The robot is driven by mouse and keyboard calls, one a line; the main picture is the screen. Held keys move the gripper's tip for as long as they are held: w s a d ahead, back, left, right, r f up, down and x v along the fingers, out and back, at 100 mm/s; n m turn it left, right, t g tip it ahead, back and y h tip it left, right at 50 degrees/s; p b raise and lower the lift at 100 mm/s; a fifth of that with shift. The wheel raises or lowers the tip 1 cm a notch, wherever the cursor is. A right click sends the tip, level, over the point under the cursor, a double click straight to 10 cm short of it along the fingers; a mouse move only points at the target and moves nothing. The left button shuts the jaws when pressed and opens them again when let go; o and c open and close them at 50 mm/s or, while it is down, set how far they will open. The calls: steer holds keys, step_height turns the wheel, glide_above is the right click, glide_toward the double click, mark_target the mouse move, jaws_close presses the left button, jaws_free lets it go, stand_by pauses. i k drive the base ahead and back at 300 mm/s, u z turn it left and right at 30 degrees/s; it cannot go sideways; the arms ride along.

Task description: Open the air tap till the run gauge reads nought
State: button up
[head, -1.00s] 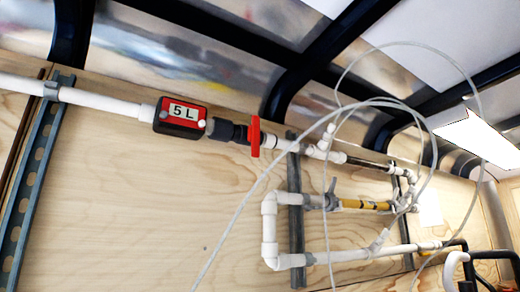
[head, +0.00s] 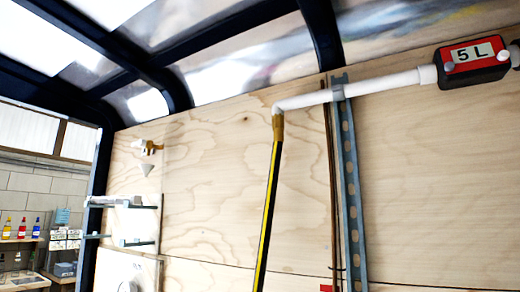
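A black and yellow striped hose (head: 267,215) goes down from there. My gripper is not in view.
A slotted metal strut (head: 351,190) stands against the plywood wall (head: 220,190). Small shelves (head: 130,205) are at the wall's left end. Beyond a dark frame post, several coloured bottles (head: 22,229) stand on a shelf. A small red piece (head: 326,288) shows at the bottom edge.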

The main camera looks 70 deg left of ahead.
mark_target(142, 143)
steer(key=z, duration=1.35)
steer(key=i, duration=0.1)
steer(key=u, duration=3.3)
steer(key=i, duration=0.15)
steer(key=u, duration=1.7)
steer(key=k, duration=0.6)
steer(key=u, duration=0.4)
steer(key=i, duration=1.65)
steer(key=z, duration=0.5)
steer(key=i, duration=1)
steer(key=z, duration=0.75)
